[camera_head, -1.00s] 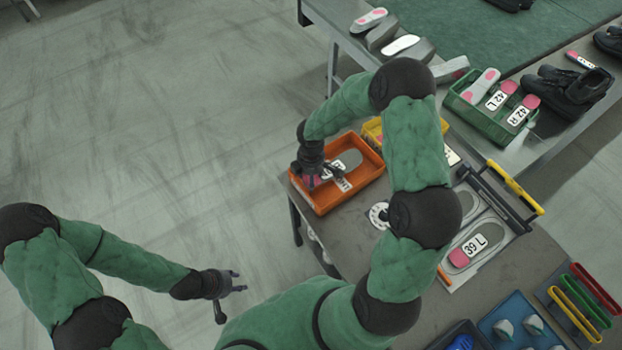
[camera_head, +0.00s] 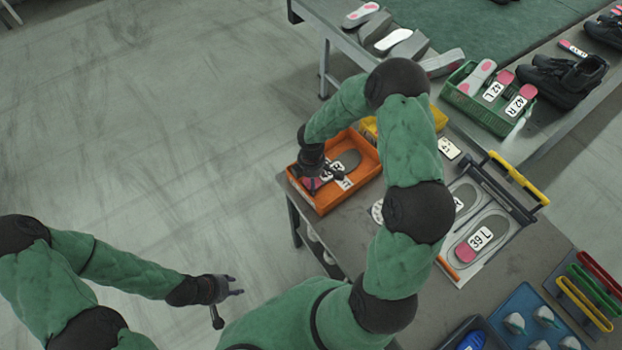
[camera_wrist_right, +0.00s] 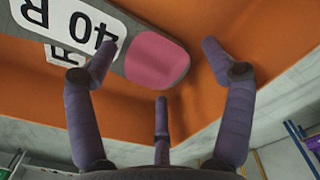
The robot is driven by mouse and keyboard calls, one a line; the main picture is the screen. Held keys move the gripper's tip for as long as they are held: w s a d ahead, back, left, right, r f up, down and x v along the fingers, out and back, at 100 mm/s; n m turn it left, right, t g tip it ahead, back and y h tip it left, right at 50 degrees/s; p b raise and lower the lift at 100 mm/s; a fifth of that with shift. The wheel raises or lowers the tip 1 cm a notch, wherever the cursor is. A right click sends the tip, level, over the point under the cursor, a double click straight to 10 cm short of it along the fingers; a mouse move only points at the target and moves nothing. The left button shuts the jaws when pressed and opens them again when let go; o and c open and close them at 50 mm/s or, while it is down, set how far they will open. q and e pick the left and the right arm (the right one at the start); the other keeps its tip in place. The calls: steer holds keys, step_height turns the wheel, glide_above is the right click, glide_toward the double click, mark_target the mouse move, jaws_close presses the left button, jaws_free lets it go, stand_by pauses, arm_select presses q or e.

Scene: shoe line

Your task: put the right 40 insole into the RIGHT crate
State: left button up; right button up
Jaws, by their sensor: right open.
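The right 40 insole (camera_wrist_right: 158,60), grey with a pink heel and a "40 R" label, lies inside the orange crate (camera_wrist_right: 215,20) in the right wrist view. In the head view it shows as a grey insole (camera_head: 348,160) in the orange crate (camera_head: 367,172). A white label there is too small to read. My right gripper (camera_head: 316,187) is over the crate's left part, at the insole's pink heel end. In the wrist view its fingers (camera_wrist_right: 160,75) are spread apart with nothing gripped. My left gripper (camera_head: 236,287) is open and empty, above the floor.
A yellow crate (camera_head: 437,117) stands behind the orange one, partly hidden by my arm. A tray with a 39 L insole (camera_head: 473,244) lies to the right. A green crate (camera_head: 512,125) with 42 insoles and black shoes (camera_head: 562,80) are on the back table.

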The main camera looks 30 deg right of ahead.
step_height(320, 180, up, 12)
steer(key=p, duration=0.3)
stand_by(0.5)
